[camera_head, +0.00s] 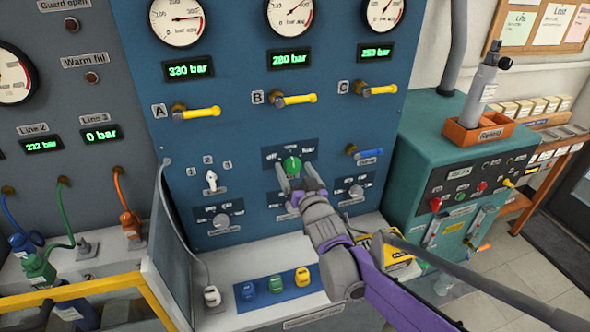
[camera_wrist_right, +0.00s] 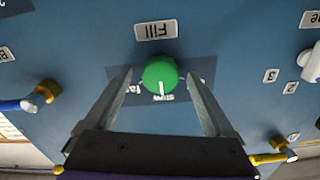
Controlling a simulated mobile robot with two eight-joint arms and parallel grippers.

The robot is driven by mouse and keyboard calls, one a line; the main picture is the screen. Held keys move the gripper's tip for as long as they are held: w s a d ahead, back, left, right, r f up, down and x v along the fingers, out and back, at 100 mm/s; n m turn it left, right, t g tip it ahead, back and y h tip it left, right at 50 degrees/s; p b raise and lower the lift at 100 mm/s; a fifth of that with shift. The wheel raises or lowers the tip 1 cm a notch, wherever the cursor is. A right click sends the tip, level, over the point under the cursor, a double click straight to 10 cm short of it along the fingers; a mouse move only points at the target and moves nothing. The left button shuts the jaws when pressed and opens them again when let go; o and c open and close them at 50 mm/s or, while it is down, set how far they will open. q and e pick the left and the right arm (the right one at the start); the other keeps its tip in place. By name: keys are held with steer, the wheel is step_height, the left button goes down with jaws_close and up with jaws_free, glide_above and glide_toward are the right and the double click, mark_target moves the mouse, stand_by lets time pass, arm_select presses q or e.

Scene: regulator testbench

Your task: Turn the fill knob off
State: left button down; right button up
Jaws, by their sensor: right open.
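The green fill knob (camera_head: 292,165) sits on a dark label plate on the blue panel. It also shows in the right wrist view (camera_wrist_right: 158,75), upside down, near the sign reading "Fill" (camera_wrist_right: 156,30). Its white pointer line points up in the head view, toward the middle label. "off" is printed at the plate's upper left. My right gripper (camera_head: 294,183) is open in front of the knob. In the right wrist view its fingers stand on either side of the knob with gaps; contact is not visible. My left gripper is not in view.
Yellow valve levers (camera_head: 203,112) and a blue lever (camera_head: 365,153) stick out from the panel. A white toggle (camera_head: 211,179) is left of the knob. Grey knobs (camera_head: 222,219) sit below. Several coloured blocks lie on the ledge (camera_head: 250,318). A teal cabinet (camera_head: 420,160) stands right.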

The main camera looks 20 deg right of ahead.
steer(key=c, duration=1.4)
steer(key=shift+n, duration=0.3)
steer(key=n+p, duration=0.1)
steer(key=n, duration=0.4)
steer(key=shift+r, duration=0.1)
steer(key=n+p, duration=0.1)
steer(key=n, duration=0.5)
steer(key=shift+a+p, duration=0.1)
steer(key=shift+p, duration=0.3)
steer(key=shift+n, duration=0.3)
steer(key=o, duration=1.4)
